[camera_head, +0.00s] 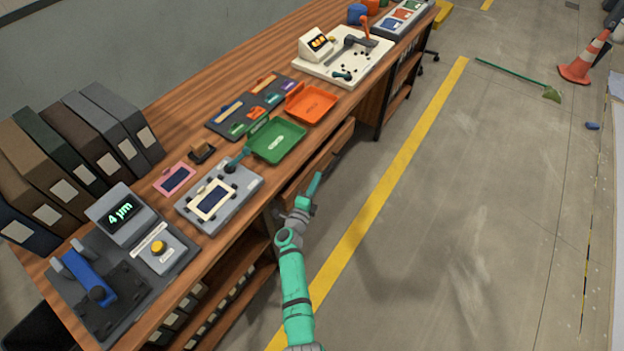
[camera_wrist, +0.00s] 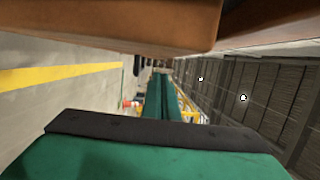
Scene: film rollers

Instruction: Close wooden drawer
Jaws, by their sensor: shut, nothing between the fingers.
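The wooden drawer (camera_head: 341,141) is under the front edge of the workbench (camera_head: 222,240). It stands out from the bench, with a narrow dark gap showing behind its front. My green gripper (camera_head: 318,180) is outside the drawer, on the aisle side, close to its front. Its fingers are together and hold nothing. In the wrist view the closed green fingers (camera_wrist: 165,100) point away from the camera, and a large brown wooden surface (camera_wrist: 130,22), seemingly the drawer, fills the top. I cannot tell whether the gripper touches the drawer.
On the bench above the drawer are a green tray (camera_head: 277,141), an orange tray (camera_head: 312,104) and a grey device with a screen (camera_head: 218,196). Open shelves (camera_head: 236,290) lie below the bench to the left. The floor beyond the yellow line (camera_head: 375,195) is mostly clear.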

